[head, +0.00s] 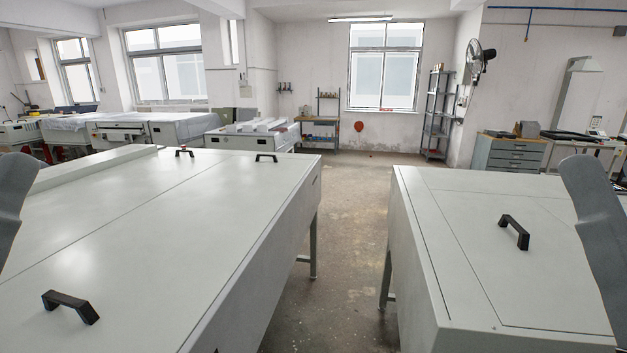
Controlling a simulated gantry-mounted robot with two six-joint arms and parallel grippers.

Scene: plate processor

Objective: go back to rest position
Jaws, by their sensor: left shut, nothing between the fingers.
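A grey part of my left arm (8,215) stands at the left edge, in front of the large pale machine top. My left gripper shows too little at that edge for its fingers to be made out; nothing is seen held in it. A grey part of my right arm (597,240) stands at the right edge, over the right machine. My right gripper is not in view.
The left plate machine (150,230) has a shut top with black handles (72,306). The right machine (450,240) has a lid with a black handle (514,231). A clear floor aisle (345,240) runs between them.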

